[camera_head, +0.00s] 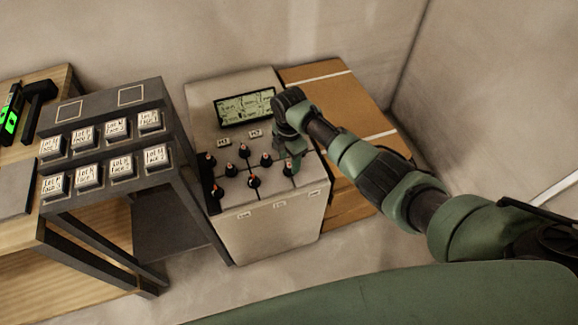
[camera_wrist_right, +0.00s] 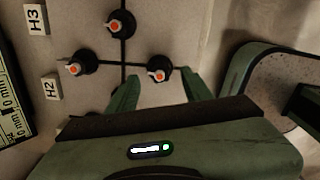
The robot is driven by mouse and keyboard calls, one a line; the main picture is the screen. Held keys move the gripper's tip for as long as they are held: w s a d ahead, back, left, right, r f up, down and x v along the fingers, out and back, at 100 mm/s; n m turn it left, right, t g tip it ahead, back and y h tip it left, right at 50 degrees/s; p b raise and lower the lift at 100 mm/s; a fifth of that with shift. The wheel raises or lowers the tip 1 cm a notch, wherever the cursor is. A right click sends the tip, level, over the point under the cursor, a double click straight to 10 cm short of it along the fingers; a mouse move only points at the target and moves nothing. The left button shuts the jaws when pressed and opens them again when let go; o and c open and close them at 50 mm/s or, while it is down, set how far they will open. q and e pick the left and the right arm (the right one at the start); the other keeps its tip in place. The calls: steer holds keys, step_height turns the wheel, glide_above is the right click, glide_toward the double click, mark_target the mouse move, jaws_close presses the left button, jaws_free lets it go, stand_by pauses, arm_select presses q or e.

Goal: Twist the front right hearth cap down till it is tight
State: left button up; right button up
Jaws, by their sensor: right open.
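The right gripper (camera_head: 292,160) hangs down over the right side of the pale hearth unit's top (camera_head: 235,203). It hides what lies directly below it, where the front right cap sits. In the wrist view, the open fingers (camera_wrist_right: 162,88) stand apart, with one dark cap with an orange centre and pale pointer (camera_wrist_right: 158,70) in the gap just past their tips. I cannot tell whether they touch it. Two other caps show there, one at the top (camera_wrist_right: 119,24) and one at left (camera_wrist_right: 78,64). In the head view several like caps stand left of the gripper, including a front one (camera_head: 253,182). The left gripper is not in view.
A lit display (camera_head: 246,107) stands at the unit's back. Tags H2 (camera_wrist_right: 51,88) and H3 (camera_wrist_right: 36,18) show in the wrist view. A dark rack of labelled blocks (camera_head: 110,103) stands left, and a brown box (camera_head: 335,88) right, close to my right arm.

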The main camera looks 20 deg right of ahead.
mark_target(289, 165)
step_height(289, 165, down, 2)
steer(key=shift+f, duration=0.25)
steer(key=shift+f+b, duration=0.3)
steer(key=shift+f, duration=0.1)
jaws_close()
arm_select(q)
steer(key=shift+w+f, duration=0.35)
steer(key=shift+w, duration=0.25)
